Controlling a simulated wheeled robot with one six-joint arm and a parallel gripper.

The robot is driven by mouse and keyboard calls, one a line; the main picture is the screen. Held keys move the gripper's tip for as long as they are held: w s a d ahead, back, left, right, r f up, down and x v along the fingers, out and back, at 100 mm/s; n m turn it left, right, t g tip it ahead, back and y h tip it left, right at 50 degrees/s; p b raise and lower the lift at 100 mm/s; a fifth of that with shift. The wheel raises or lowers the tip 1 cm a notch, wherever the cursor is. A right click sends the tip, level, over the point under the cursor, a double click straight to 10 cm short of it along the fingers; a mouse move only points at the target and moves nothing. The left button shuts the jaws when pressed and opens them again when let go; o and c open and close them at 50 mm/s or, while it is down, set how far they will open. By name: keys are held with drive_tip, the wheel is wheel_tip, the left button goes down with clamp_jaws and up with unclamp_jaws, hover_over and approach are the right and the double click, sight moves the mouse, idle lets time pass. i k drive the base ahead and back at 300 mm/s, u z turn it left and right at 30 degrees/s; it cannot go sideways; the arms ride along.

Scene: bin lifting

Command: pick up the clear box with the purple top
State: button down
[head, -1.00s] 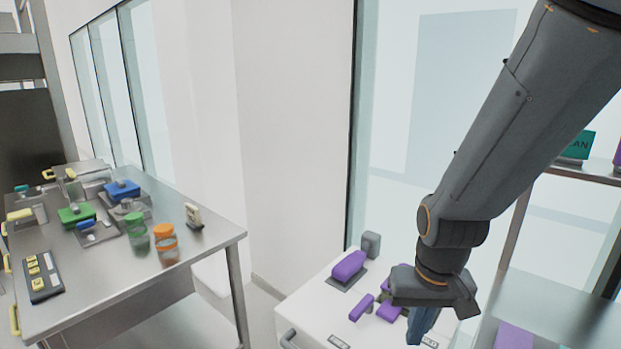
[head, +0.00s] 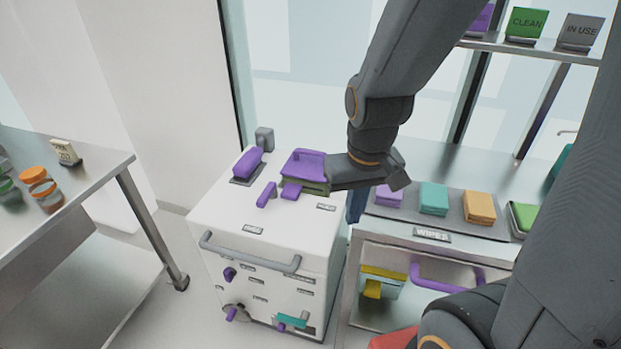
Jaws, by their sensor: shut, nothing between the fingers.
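The box with the purple top (head: 302,164) sits on top of the white cabinet (head: 215,215), near its back right. Its see-through side looks greenish, and a purple tab (head: 291,190) shows at its front. My gripper (head: 355,208) points down at the cabinet's right edge, to the right of the box. Its blue fingers are shut and empty. My gripper's grey body covers the right end of the box, and I cannot tell whether they touch.
Purple pieces (head: 247,164) lie left of the box. The cabinet has a grey front bar (head: 250,254). A steel counter with folded wipes (head: 434,198) stands right, below a labelled shelf (head: 530,48). A steel table (head: 85,160) stands left; floor shows between.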

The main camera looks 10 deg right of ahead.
sight(301, 172)
drive_tip(key=z, duration=0.5)
drive_tip(key=k, duration=1.05)
drive_tip(key=u, duration=0.5)
drive_tip(key=i, duration=1.35)
drive_tip(key=z, duration=0.65)
